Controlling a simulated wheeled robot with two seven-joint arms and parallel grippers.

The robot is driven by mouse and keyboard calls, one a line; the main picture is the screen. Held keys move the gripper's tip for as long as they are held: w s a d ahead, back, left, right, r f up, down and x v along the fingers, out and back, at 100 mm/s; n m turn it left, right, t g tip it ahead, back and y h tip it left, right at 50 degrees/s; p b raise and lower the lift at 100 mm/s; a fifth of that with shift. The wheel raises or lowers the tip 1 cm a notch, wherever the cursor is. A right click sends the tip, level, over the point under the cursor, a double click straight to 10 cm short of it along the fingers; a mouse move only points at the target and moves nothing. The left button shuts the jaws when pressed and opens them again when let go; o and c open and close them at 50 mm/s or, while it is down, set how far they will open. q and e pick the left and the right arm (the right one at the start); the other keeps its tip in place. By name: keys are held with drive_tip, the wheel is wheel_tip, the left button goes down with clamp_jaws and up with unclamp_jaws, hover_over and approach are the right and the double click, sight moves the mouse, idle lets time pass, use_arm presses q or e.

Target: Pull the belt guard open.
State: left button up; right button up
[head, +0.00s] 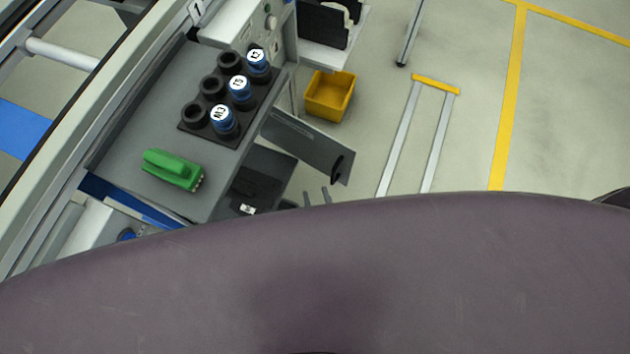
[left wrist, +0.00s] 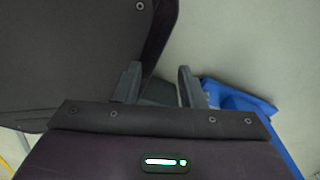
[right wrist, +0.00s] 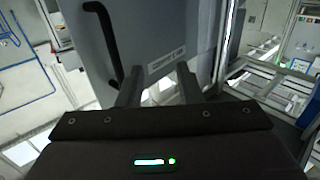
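A grey panel (head: 305,140) with a black handle (head: 336,166), which looks like the belt guard, stands out at an angle from the side of the workbench in the head view. In the right wrist view the panel (right wrist: 180,30) fills the upper middle, with its curved handle (right wrist: 106,45) and a label. My right gripper (head: 317,197) is open near the handle end of the panel. In its wrist view the fingers (right wrist: 158,85) point at the panel, and the handle is left of them, not between them. My left gripper (left wrist: 159,85) is open and empty; the head view does not show it.
The workbench (head: 130,120) holds a green block (head: 173,169) and a black rack (head: 187,128) with several blue-and-white numbered pieces. A yellow bin (head: 330,95) is behind the panel. A blue object (left wrist: 238,98) is right of my left gripper.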

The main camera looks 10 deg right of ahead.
use_arm(q)
drive_tip(key=shift+w+d, duration=0.15)
drive_tip(key=shift+w, duration=0.35)
use_arm(e)
drive_tip(key=s, duration=0.6)
drive_tip(key=shift+s+d, duration=0.2)
drive_tip(key=shift+d, duration=0.1)
